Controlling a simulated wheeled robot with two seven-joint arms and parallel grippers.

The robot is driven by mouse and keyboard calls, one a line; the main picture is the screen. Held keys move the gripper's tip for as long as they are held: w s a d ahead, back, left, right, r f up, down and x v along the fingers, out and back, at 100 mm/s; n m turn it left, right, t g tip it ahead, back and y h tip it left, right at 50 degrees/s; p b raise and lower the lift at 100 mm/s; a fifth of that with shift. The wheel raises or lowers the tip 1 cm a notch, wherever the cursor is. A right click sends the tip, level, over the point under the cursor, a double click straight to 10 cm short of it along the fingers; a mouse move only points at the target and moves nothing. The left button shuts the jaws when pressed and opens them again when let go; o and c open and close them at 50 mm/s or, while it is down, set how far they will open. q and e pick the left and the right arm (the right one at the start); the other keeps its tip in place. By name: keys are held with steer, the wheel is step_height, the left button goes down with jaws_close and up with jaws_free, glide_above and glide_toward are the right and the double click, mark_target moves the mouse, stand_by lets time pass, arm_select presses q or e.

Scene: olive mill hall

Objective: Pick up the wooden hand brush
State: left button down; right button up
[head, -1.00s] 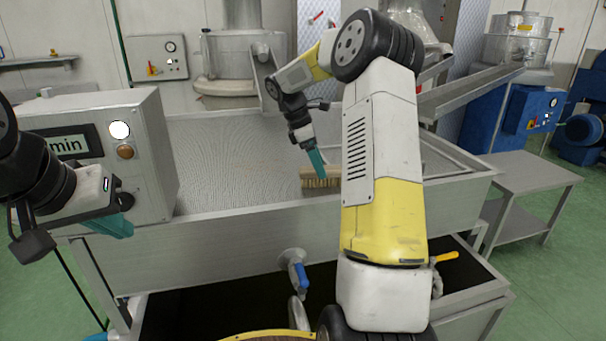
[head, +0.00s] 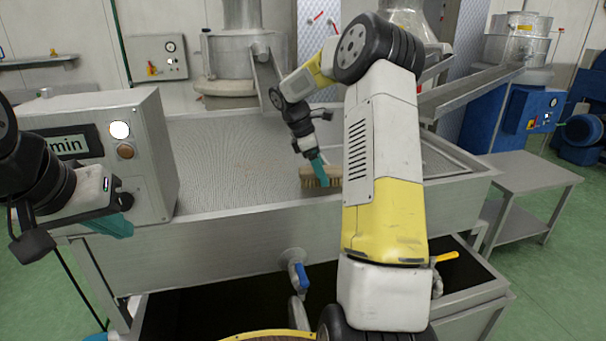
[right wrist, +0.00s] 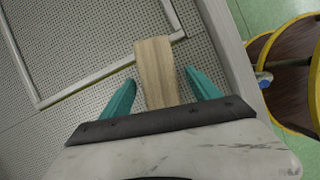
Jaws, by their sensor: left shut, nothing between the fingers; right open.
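The wooden hand brush (head: 333,176) lies bristles down on the perforated screen of the steel trough, close to its front wall. In the right wrist view its pale wooden back (right wrist: 156,72) runs between the two teal fingers. My right gripper (head: 319,172) is open, with one finger on each side of the brush and a visible gap to each. In the head view the gripper and arm cover part of the brush. My left gripper (head: 113,226) is shut and empty, in front of the grey control box at the left.
The steel trough (head: 240,235) has a raised front wall close to the brush. A control box (head: 125,150) stands at its left end. A blue-handled valve (head: 301,277) sticks out below. The screen left of the brush is clear.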

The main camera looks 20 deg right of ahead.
steer(key=c, duration=1.5)
steer(key=shift+c, duration=0.2)
steer(key=shift+r, duration=0.55)
steer(key=v, duration=0.3)
steer(key=shift+s+d+r, duration=0.15)
steer(key=shift+s+d, duration=0.05)
steer(key=shift+s, duration=0.1)
steer(key=s+a+r, duration=0.1)
steer(key=s+a, duration=0.6)
steer(key=a, duration=0.6)
steer(key=shift+s+r, duration=0.15)
steer(key=shift+s, duration=0.2)
